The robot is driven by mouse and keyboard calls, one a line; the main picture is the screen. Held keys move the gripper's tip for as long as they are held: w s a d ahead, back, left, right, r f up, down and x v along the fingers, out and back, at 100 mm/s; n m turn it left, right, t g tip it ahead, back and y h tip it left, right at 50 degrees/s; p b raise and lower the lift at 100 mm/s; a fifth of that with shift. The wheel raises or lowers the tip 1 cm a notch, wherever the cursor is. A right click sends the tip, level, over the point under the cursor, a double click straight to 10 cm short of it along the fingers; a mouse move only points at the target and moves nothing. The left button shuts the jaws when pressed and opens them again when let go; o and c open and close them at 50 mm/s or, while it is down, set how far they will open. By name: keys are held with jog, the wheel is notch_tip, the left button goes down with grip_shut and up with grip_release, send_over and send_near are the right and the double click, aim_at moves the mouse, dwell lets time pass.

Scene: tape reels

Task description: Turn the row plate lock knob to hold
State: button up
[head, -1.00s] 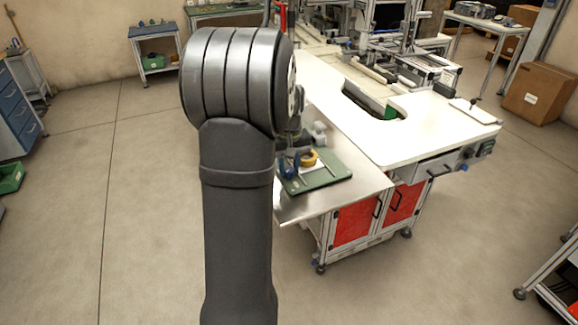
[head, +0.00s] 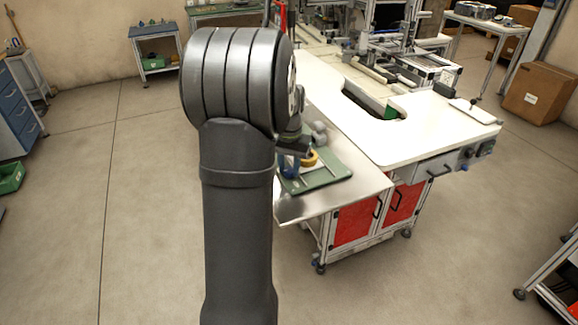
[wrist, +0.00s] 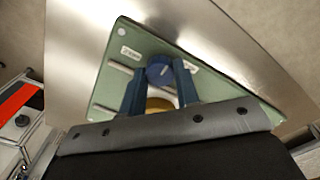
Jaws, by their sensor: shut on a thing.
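The row plate (wrist: 150,40) is a green plate lying on a metal sheet; in the head view it (head: 328,176) is at the near-left end of the bench. The lock knob (wrist: 160,72) is round and blue, with a pale pointer line on its top. My gripper (wrist: 159,68) is shut on the knob, one blue finger on each side. In the head view my gripper (head: 293,160) is over the plate, partly behind my arm. Two small white labels (wrist: 129,52) (wrist: 192,67) flank the knob; their words are too small to read.
A yellow tape reel (wrist: 158,104) lies on the plate close to the fingers, partly hidden by my gripper; it also shows in the head view (head: 309,158). Pale bars lie on the plate. The white bench top (head: 420,125) to the right is mostly clear.

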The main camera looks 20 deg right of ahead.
aim_at(289, 169)
jog(key=shift+r, duration=0.1)
dwell(0.3)
jog(key=o, duration=1)
notch_tip(289, 169, up, 17)
jog(key=shift+r, duration=0.2)
jog(key=shift+f, duration=0.15)
notch_tip(289, 169, down, 17)
jog(key=shift+f, duration=0.15)
dwell(0.5)
